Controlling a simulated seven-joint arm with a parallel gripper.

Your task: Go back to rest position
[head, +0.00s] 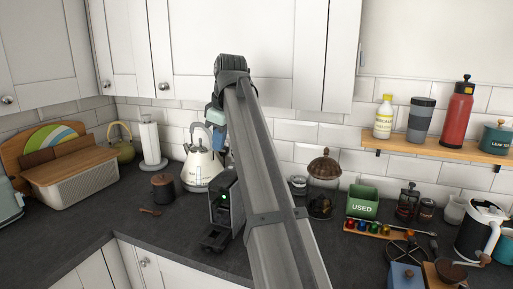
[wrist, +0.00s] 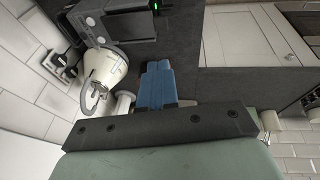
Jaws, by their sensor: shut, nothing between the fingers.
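My gripper (wrist: 157,84) shows in the wrist view with its blue fingers together and nothing between them. In the head view my arm rises across the middle, and its raised end is in front of the upper cabinets. A pale blue part of the arm's end shows beside the arm there; the fingertips are mostly hidden. The fingers are apart from the worktop (head: 180,235), above and near the black coffee machine (head: 224,208) with a green light. That machine also shows at the top of the wrist view (wrist: 125,20).
A cream kettle (head: 201,168) stands left of the machine, with a brown pot (head: 163,187) beside it. A glass jar (head: 322,190), a green USED box (head: 363,203) and a capsule rack (head: 376,229) stand right of my arm. A shelf (head: 440,147) holds bottles.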

